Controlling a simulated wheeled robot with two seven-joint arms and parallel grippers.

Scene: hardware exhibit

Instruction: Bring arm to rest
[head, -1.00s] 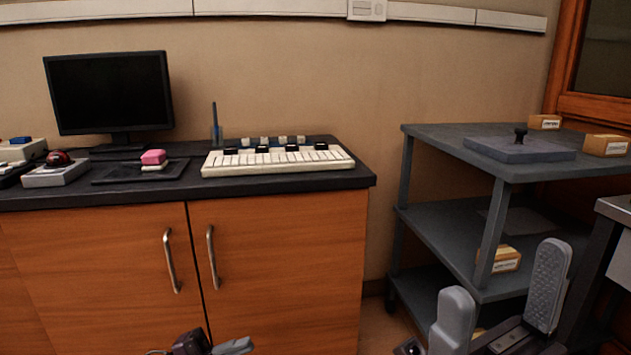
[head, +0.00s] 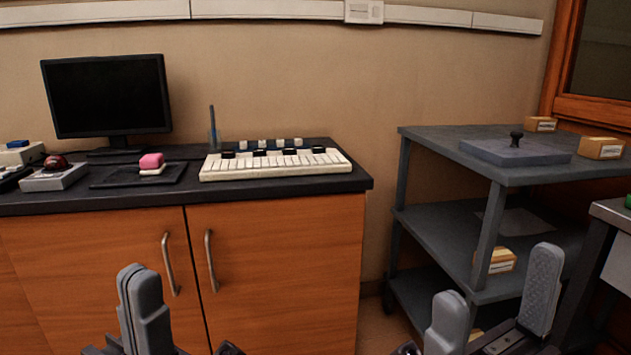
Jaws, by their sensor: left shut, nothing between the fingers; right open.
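My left gripper (head: 145,305) is at the lower left, in front of the wooden cabinet doors. Its fingers are together with nothing between them. My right gripper (head: 494,305) is at the lower right, in front of the grey shelf cart. Its two fingers are wide apart and the space between them is empty. Neither gripper appears to touch anything. Most of both arms is out of view below.
A dark counter (head: 290,187) holds a monitor (head: 105,95), a white keyboard-like device (head: 275,165), and a tray (head: 120,176) with a pink-topped block (head: 151,160). The grey cart (head: 440,230) carries small boxes. Another table edge (head: 608,215) is at far right.

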